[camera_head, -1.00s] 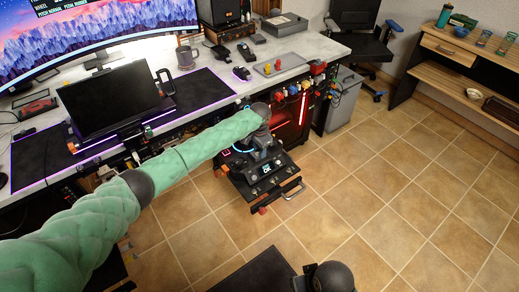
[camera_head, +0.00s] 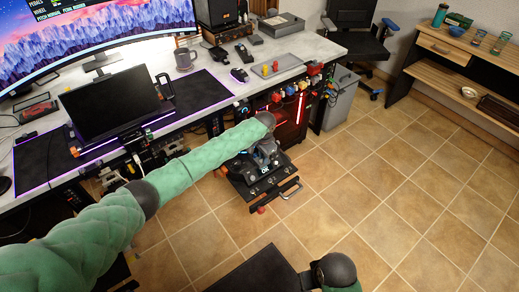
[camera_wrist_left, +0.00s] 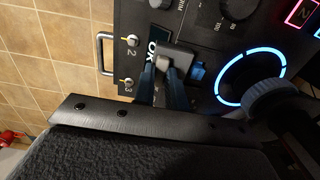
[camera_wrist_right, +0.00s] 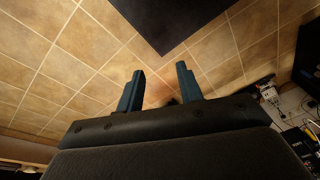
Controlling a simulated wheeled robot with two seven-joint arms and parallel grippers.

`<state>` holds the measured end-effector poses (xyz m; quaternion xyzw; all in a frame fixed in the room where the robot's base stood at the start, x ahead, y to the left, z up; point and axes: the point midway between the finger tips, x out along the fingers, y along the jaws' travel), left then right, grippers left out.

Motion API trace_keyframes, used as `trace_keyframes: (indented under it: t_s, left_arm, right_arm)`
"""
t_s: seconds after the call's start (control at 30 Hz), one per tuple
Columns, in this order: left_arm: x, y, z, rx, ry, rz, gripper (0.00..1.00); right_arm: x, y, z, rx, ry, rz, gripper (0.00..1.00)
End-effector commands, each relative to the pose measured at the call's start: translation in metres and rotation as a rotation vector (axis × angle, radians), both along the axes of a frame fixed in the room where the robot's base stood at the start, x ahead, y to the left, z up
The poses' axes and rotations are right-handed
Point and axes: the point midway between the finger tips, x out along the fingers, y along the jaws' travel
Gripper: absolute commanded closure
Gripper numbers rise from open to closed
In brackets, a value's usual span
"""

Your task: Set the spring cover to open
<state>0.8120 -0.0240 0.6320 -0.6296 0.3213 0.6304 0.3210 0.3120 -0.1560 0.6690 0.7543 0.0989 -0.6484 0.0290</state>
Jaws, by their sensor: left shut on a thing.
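The control panel (camera_head: 270,183) is a black box with a front handle, low beside the desk. In the left wrist view the panel (camera_wrist_left: 125,14) carries knobs, small toggles and a lit "OK" screen (camera_wrist_left: 151,47). A grey hinged-looking piece, which looks like the spring cover (camera_wrist_left: 178,52), sits beside the screen. My left gripper (camera_wrist_left: 163,78) has its dark blue fingers close around it and is shut on it. Its cover angle is hard to judge. In the head view my left gripper (camera_head: 263,155) is small and dark over the panel. My right gripper (camera_wrist_right: 160,78) is open and empty above the floor.
The desk (camera_head: 205,60) with a small black monitor (camera_head: 115,98) lies behind my left arm. A glowing blue ring dial (camera_wrist_left: 250,77) is right of the left fingers. A grey bin (camera_head: 340,103) and chair (camera_head: 360,45) stand farther back. Tiled floor at right is clear.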

Motion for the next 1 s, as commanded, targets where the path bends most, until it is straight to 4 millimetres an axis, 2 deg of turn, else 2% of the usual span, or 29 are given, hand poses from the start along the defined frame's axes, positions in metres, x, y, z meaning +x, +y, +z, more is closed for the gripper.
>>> trace_keyframes:
  t_s: [0.2, 0.43, 0.47, 0.53, 0.57, 0.87, 1.0]
  left_arm:
    - [-0.01, -0.008, 0.001, -0.001, 0.001, 0.0, 1.0]
    - [-0.011, -0.008, 0.0, -0.001, 0.002, -0.001, 1.0]
    - [-0.011, -0.008, 0.0, -0.001, 0.002, -0.001, 0.81]
    - [-0.011, -0.008, 0.0, -0.001, 0.002, -0.001, 0.68]
    - [-0.011, -0.008, 0.0, -0.001, 0.002, -0.001, 0.65]
    - [-0.01, -0.007, 0.002, -0.001, -0.001, 0.0, 0.65]
    - [-0.009, -0.007, 0.013, -0.002, -0.001, 0.0, 0.65]
  right_arm:
    - [0.003, -0.003, -0.018, -0.012, 0.014, -0.003, 0.64]
    - [0.003, -0.003, -0.018, -0.012, 0.013, -0.003, 0.64]
    - [0.003, -0.003, -0.018, -0.012, 0.013, -0.003, 0.64]
    - [0.003, -0.003, -0.018, -0.012, 0.013, -0.003, 0.64]
    - [0.003, -0.003, -0.018, -0.012, 0.013, -0.003, 0.64]
    - [0.003, -0.002, -0.019, -0.011, 0.013, -0.003, 0.64]
    - [0.001, -0.003, -0.018, -0.013, 0.022, -0.001, 0.64]
